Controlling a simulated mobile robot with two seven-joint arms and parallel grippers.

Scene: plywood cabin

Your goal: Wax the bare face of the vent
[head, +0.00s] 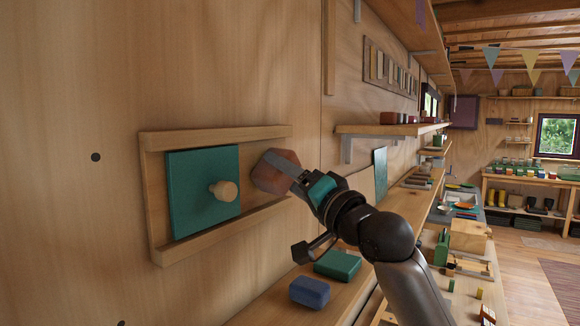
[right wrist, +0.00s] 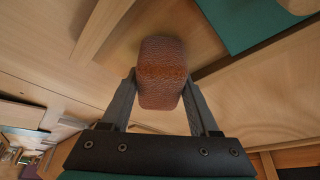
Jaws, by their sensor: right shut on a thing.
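The vent on the plywood wall has a pale wooden frame (head: 215,135) with an upper rail, a lower rail and a left end piece. A teal panel (head: 190,208) with a round wooden knob (head: 224,191) sits in its left part. My right gripper (head: 297,181) is shut on a reddish-brown block (head: 272,168), at the right end of the frame beside the panel. The block also shows between the fingers in the right wrist view (right wrist: 161,73), against or close to bare wood; contact cannot be told. The block hides part of the frame's right end. My left gripper is out of view.
A green block (head: 338,265) and a blue block (head: 310,291) lie on the bench (head: 262,309) below the vent. A wall shelf (head: 385,130) juts out to the right of my right gripper. A teal board (head: 380,172) leans upright under that shelf.

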